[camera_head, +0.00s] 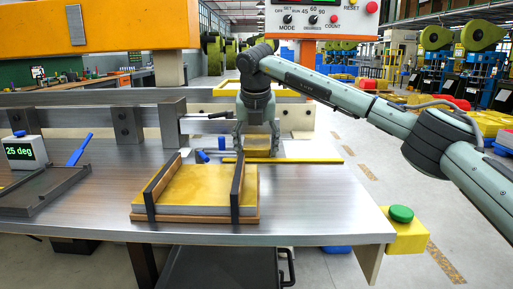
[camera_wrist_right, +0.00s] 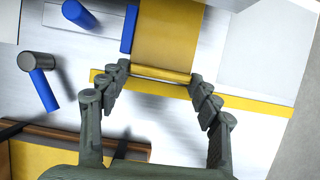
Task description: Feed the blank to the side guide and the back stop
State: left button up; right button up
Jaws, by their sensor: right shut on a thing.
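My right gripper (camera_head: 257,142) reaches down at the back of the steel table. In the right wrist view the gripper (camera_wrist_right: 160,80) is shut on the near end of a yellow blank (camera_wrist_right: 170,35), one finger at each side edge. The blank lies flat and runs away from the gripper. A blue block (camera_wrist_right: 129,28) stands at the blank's left edge; I cannot tell whether they touch. A yellow strip (camera_head: 285,160) lies across the table under the gripper; it also shows in the right wrist view (camera_wrist_right: 250,102). The back stop is not clearly visible. My left gripper is not in view.
A stack of yellow sheets (camera_head: 190,182) sits on a wooden base between dark upright bars in front. A dark tray (camera_head: 45,187) and a "25 deg" display (camera_head: 22,152) are at left. A green button (camera_head: 401,213) is at the right corner. An orange press beam (camera_head: 130,28) hangs above.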

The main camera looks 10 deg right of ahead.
jog(key=shift+s, duration=0.15)
dwell(0.9)
jog(key=shift+b, duration=0.3)
dwell(0.3)
jog(key=o, duration=1.1)
jog(key=v, duration=1.2)
